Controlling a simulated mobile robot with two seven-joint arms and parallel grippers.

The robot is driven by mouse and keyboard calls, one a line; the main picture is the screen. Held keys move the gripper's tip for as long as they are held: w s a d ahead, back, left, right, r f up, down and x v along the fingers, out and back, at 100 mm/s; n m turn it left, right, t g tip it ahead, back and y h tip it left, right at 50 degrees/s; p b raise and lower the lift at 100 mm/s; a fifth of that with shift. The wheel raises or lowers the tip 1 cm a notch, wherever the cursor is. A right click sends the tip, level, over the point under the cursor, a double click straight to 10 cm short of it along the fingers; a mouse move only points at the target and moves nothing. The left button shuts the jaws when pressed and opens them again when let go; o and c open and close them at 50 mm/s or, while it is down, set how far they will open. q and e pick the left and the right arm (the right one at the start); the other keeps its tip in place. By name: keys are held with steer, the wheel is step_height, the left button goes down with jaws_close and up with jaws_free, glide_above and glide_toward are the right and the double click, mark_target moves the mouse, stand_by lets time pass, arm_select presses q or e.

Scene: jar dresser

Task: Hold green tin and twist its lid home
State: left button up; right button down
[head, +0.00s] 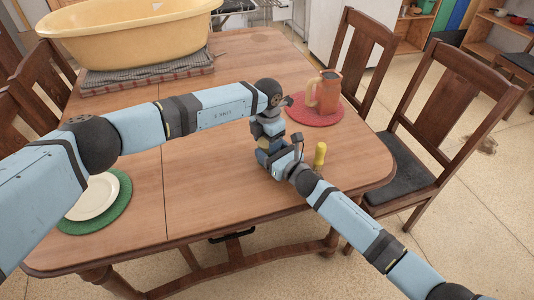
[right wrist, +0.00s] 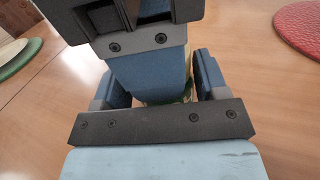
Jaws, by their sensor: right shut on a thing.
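The green tin (right wrist: 188,89) is mostly hidden; only a small yellow-green sliver of it shows in the right wrist view, between the fingers of my right gripper (right wrist: 163,85). My right gripper (head: 272,160) is shut on the tin over the table's right half. My left gripper (head: 268,136) comes down from above, directly over the right one. In the right wrist view its dark body and blue part (right wrist: 150,75) block the tin's top. The lid is hidden, and whether the left fingers are open or shut on it does not show.
A small yellow upright object (head: 320,154) stands close right of the grippers. An orange mug (head: 325,92) stands behind on a red round mat (head: 308,118). A white plate (head: 94,198) lies on a green mat (head: 121,203) at left; a yellow tub (head: 130,35) is at the back. The table's middle is clear.

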arm_select(q)
steer(key=c, duration=0.5)
steer(key=shift+o, duration=0.2)
steer(key=m, duration=0.3)
steer(key=o, duration=1)
steer(key=shift+r, duration=0.1)
steer(key=shift+r, duration=2.2)
steer(key=shift+c, duration=0.4)
